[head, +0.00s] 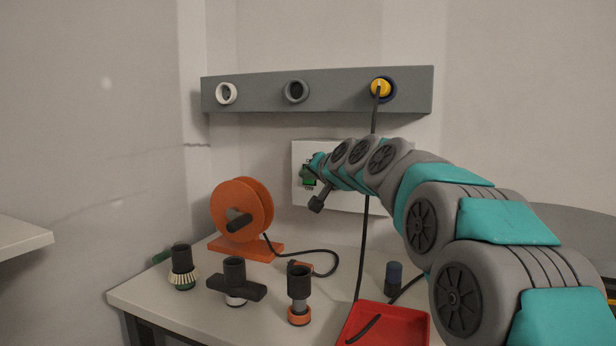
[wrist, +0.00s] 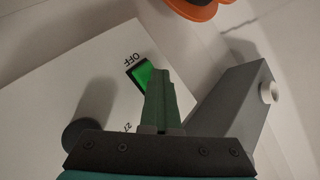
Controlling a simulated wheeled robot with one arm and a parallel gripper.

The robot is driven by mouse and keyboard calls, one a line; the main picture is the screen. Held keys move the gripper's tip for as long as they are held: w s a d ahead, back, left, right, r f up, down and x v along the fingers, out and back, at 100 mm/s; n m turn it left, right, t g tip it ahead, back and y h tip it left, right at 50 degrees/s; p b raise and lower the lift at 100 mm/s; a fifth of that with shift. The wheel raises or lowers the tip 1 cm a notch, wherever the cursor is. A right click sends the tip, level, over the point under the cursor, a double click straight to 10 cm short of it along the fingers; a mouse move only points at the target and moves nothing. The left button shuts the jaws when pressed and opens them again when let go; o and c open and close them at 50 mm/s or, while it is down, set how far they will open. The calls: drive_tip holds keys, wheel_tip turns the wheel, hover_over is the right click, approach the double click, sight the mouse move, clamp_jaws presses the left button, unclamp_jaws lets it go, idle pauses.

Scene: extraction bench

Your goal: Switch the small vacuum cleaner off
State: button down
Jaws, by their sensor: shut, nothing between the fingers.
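A white box (head: 350,195) is on the back wall, partly hidden behind my arm; its white face (wrist: 60,75) fills the left of the wrist view. A green rocker switch (wrist: 143,74) in a dark frame sits on this face, with "OFF" printed beside one end. My gripper (wrist: 157,72) is shut and empty, its green fingertips overlapping the switch's edge in the wrist view; I cannot tell whether they touch it. In the head view my gripper (head: 309,172) is at the box's left part. A dark knob (head: 318,201) sticks out below. I cannot single out a vacuum cleaner body.
A grey rail (head: 265,93) with three ports is above the box; a black cable runs down from the yellow plug (head: 381,87). An orange reel (head: 242,209), several dark nozzles and a red tray (head: 405,320) stand on the bench (head: 150,296).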

drive_tip(key=shift+w+d+r, duration=0.1)
drive_tip(key=shift+d+r, duration=0.05)
drive_tip(key=shift+d, duration=0.2)
drive_tip(key=s, duration=0.1)
drive_tip(key=s+a, duration=0.1)
drive_tip(key=s, duration=0.1)
drive_tip(key=s+a, duration=0.1)
drive_tip(key=s, duration=0.1)
drive_tip(key=shift+r, duration=0.15)
idle(0.4)
drive_tip(key=shift+a, duration=0.1)
